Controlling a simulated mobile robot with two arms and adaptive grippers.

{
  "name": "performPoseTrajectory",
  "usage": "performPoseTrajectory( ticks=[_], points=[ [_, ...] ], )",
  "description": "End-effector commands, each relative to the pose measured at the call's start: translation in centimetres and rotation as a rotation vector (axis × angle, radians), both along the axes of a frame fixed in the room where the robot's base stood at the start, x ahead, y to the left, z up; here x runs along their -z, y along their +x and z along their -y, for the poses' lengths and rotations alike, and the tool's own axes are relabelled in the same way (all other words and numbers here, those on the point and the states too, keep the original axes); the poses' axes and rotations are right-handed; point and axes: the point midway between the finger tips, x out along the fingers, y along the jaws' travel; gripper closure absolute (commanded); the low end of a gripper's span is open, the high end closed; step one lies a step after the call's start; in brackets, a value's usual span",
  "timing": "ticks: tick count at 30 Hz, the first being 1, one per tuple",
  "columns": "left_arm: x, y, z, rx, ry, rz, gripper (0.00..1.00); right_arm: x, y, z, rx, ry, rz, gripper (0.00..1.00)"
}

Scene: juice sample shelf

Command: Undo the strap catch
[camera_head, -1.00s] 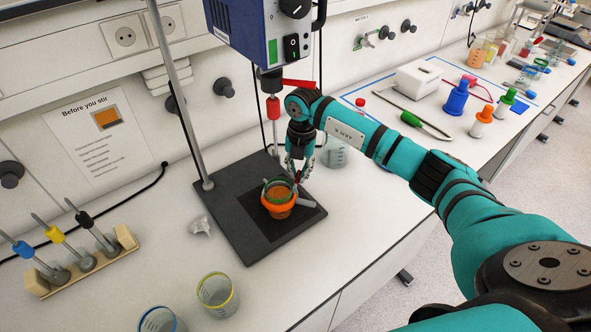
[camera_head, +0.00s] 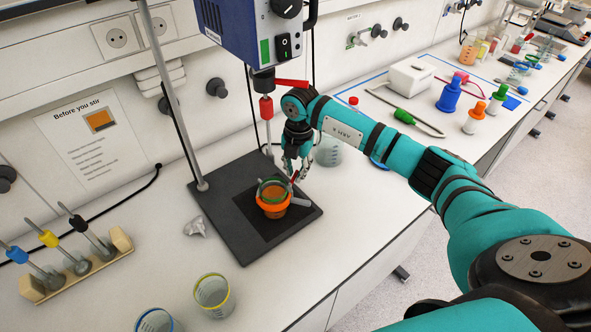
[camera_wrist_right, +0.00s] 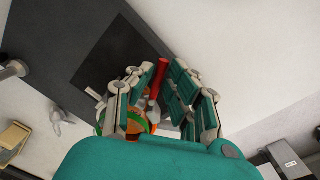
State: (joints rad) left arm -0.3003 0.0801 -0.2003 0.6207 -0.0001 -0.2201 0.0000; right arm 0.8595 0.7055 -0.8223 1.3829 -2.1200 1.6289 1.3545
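An orange strap (camera_head: 272,208) goes around a beaker of orange liquid (camera_head: 273,191) on the dark stirrer base plate (camera_head: 240,240). A red lever, seemingly the strap's catch (camera_head: 294,177), stands at the beaker's right side. In the right wrist view the red catch (camera_wrist_right: 158,78) sticks up between the finger pairs. My right gripper (camera_head: 297,172) is open just behind and right of the beaker; in the wrist view its fingers (camera_wrist_right: 160,98) stand apart, with no clear contact on the catch. They partly hide the beaker there. My left gripper is not in view.
The stirrer's motor box (camera_head: 250,30) and metal rod (camera_head: 170,100) stand above and left of the plate. A glass beaker (camera_head: 328,153) is behind my right arm. A rack (camera_head: 75,270) and a yellow-rimmed beaker (camera_head: 213,294) stand at left and front.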

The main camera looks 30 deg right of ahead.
Motion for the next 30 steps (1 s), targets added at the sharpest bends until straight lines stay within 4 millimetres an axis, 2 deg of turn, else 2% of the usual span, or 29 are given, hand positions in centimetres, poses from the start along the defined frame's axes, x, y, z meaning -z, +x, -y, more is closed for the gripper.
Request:
performPoseTrajectory(
  ticks=[1,3,10,14,17,27,30],
  points=[
    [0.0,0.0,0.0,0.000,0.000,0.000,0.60,0.0,0.0,0.0,0.000,0.000,0.000,0.75],
    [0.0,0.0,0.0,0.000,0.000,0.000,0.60,0.0,0.0,0.0,-0.001,0.000,-0.001,0.67],
    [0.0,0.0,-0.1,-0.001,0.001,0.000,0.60,0.1,-0.1,0.0,-0.003,0.000,-0.003,0.67],
    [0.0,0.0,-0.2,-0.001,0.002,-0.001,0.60,-0.6,-0.1,0.0,-0.003,-0.001,-0.002,0.67],
    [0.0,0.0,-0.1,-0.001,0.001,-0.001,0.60,-2.1,-0.1,0.1,-0.004,-0.001,0.002,0.67],
    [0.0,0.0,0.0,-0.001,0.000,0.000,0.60,-9.1,-0.4,0.3,-0.002,-0.001,0.001,0.67],
    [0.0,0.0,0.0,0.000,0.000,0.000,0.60,-10.6,-0.4,0.3,-0.002,-0.001,0.001,0.67]
  ],
)
